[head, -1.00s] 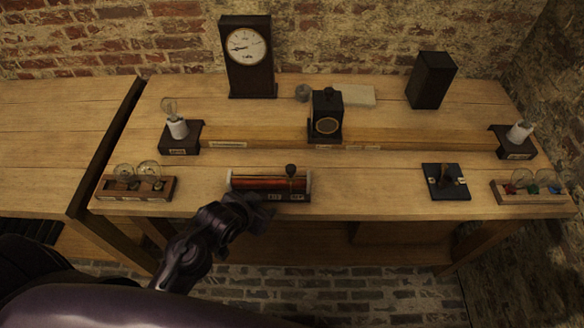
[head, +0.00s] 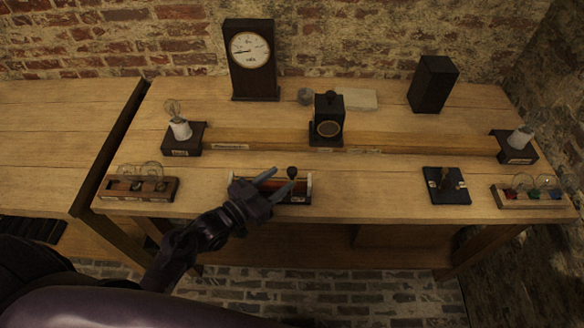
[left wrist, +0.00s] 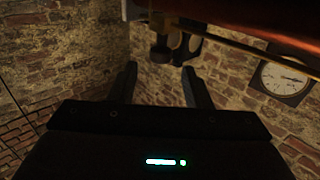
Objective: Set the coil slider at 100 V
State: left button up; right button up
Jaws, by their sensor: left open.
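The coil (head: 300,196) is a long reddish winding on a dark base at the front edge of the bench. Its slider has a dark round knob (head: 292,172) on a stem near the coil's right end. My left gripper (head: 281,180) is open over the coil, its fingers pointing right toward the knob, and it hides the coil's left and middle parts. In the left wrist view the coil (left wrist: 255,32) crosses the top right, and a dark knob-like shape shows just beyond the open fingers (left wrist: 158,68). The scale labels are hidden or unreadable. My right gripper is out of view.
A dial meter (head: 250,55) stands at the back. A rail (head: 400,143) with a dark box (head: 327,125) and a lamp (head: 180,130) lies behind the coil. A bulb rack (head: 140,189) is left; a switch block (head: 446,187) is right. The bench between coil and switch is clear.

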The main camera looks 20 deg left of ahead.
aim_at(288, 173)
pick_arm(q)
jog(key=x, duration=0.5)
jog(key=shift+w+d+p, duration=0.1)
jog(key=shift+w+p, duration=0.1)
jog(key=shift+p, duration=0.2)
grip_shut()
